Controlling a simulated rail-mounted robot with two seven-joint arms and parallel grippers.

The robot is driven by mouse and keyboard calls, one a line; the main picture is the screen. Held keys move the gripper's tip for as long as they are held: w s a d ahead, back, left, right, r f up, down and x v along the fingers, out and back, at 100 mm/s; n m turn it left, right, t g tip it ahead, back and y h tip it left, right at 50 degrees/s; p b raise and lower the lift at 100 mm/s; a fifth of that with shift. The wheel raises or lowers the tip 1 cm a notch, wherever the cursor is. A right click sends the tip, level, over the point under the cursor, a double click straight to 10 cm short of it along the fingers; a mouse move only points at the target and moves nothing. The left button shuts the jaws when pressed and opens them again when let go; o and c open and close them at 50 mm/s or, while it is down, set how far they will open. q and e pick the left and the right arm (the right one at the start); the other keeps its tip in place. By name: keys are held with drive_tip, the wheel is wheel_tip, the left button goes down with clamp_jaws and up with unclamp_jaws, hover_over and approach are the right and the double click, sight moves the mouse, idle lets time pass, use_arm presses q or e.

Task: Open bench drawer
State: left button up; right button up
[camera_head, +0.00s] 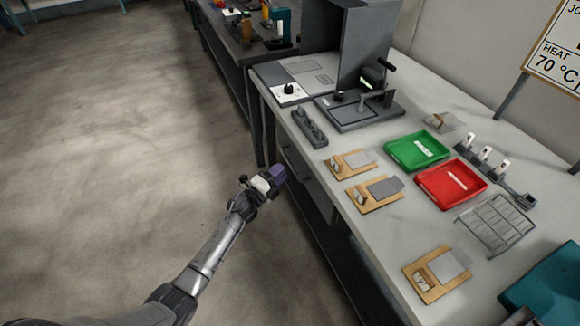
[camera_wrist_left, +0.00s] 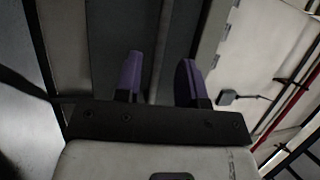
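The bench (camera_head: 408,215) runs along the right of the head view with a pale top. Its drawer front (camera_head: 302,172) is a grey panel under the top's left edge, beside my left gripper. My left gripper (camera_head: 276,174) has purple fingers and is at the bench's front side, below the top. In the left wrist view the two fingers of the gripper (camera_wrist_left: 159,78) stand apart with nothing clearly between them. A dark grey panel and a pale strip (camera_wrist_left: 160,45) lie beyond them; I cannot tell whether the fingers touch anything. My right gripper is out of view.
A green tray (camera_head: 400,154) and a red tray (camera_head: 433,190) sit on the bench. Several wooden boards (camera_head: 364,206) lie near its front edge. A press (camera_head: 360,110) stands at the far end. Clear concrete floor (camera_head: 110,130) lies left of the bench.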

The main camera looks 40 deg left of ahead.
sight(290, 162)
use_arm(q)
drive_tip(key=shift+w+d+r+b, duration=0.15)
drive_tip(key=shift+w+b, duration=0.1)
drive_tip(key=shift+w, duration=0.6)
drive_tip(key=shift+w+r+b, duration=0.15)
drive_tip(key=shift+w+b, duration=0.05)
drive_tip(key=shift+w, duration=0.65)
drive_tip(key=shift+w+d+r+b, duration=0.15)
drive_tip(key=shift+w+b, duration=0.1)
drive_tip(key=shift+w, duration=0.6)
drive_tip(key=shift+a, duration=0.1)
clamp_jaws()
